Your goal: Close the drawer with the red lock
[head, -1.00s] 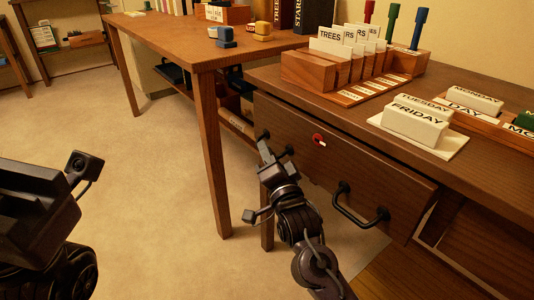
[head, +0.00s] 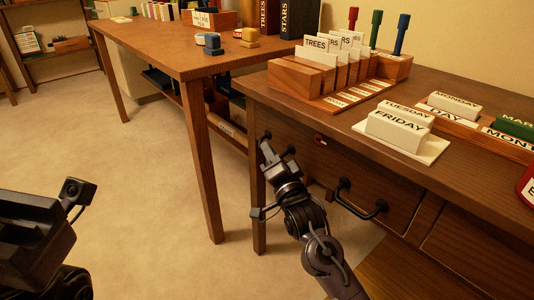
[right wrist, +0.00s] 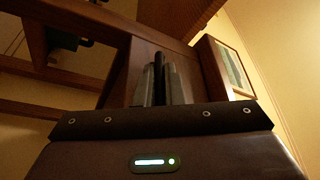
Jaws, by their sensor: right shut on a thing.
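The wooden drawer (head: 325,165) with the red lock (head: 320,139) is under the right desk's top. Its front looks about in line with the neighbouring front on the right; a small remaining gap is hard to judge. It has a black bar handle (head: 358,205) on its right part and another handle (head: 290,150) at its left, mostly covered by my gripper. My right gripper (head: 268,152) is shut on that left handle. The right wrist view shows its fingers (right wrist: 160,85) closed around a dark bar. My left gripper (head: 30,225) is at the left edge; its fingers are not distinguishable.
The desk top (head: 300,110) carries a card holder (head: 300,75), coloured stamps (head: 375,28) and day blocks (head: 395,128). Another wooden table (head: 160,45) stands behind at the left, its leg (head: 208,170) close to my right gripper. Carpet floor (head: 140,180) is clear at the left.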

